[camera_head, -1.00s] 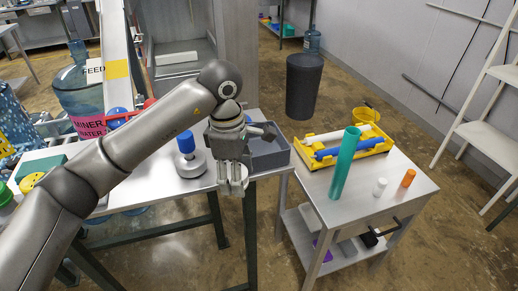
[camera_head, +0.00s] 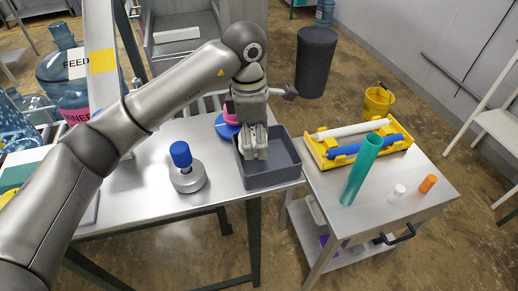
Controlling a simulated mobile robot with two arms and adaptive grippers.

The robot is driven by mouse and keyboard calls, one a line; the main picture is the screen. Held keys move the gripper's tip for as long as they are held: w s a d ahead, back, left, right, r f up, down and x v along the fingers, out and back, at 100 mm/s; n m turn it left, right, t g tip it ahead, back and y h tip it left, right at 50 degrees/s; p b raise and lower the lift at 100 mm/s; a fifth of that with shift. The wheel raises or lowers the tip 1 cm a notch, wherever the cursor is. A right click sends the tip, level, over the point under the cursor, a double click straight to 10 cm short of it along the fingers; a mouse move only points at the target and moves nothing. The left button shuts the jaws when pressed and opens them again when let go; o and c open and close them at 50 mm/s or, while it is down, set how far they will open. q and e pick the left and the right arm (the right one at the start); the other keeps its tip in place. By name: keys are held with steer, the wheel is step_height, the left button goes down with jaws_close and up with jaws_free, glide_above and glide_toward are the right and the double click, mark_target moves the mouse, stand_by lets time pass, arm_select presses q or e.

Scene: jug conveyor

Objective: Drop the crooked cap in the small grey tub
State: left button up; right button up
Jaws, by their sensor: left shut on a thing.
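My left gripper (camera_head: 255,152) points down over the small grey tub (camera_head: 276,181), its fingertips in front of the tub's inside. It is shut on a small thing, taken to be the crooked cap. The fingers hide nearly all of it here, so its tilt and colour cannot be made out. The tub is a dark grey open box at the right end of the metal table. The part of its floor that shows looks bare. My right gripper is not in view.
A metal weight with a blue knob (camera_head: 182,155) stands left of the tub. A blue and pink piece (camera_head: 230,122) lies behind the gripper. At right, a cart (camera_head: 420,167) holds a yellow rack (camera_head: 326,150), a green tube (camera_head: 360,170) and small white and orange pieces.

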mark_target(257, 165)
arm_select(q)
steer(key=shift+s+f+p, duration=0.3)
steer(key=shift+s+f, duration=0.05)
steer(key=shift+f, duration=0.8)
steer(key=f, duration=0.1)
steer(key=f+p, duration=0.1)
steer(key=f, duration=0.1)
steer(key=shift+w+f+p, duration=0.25)
steer(key=shift+f+p, duration=0.05)
steer(key=shift+f, duration=0.15)
steer(key=o, duration=0.3)
steer(key=shift+o, duration=0.8)
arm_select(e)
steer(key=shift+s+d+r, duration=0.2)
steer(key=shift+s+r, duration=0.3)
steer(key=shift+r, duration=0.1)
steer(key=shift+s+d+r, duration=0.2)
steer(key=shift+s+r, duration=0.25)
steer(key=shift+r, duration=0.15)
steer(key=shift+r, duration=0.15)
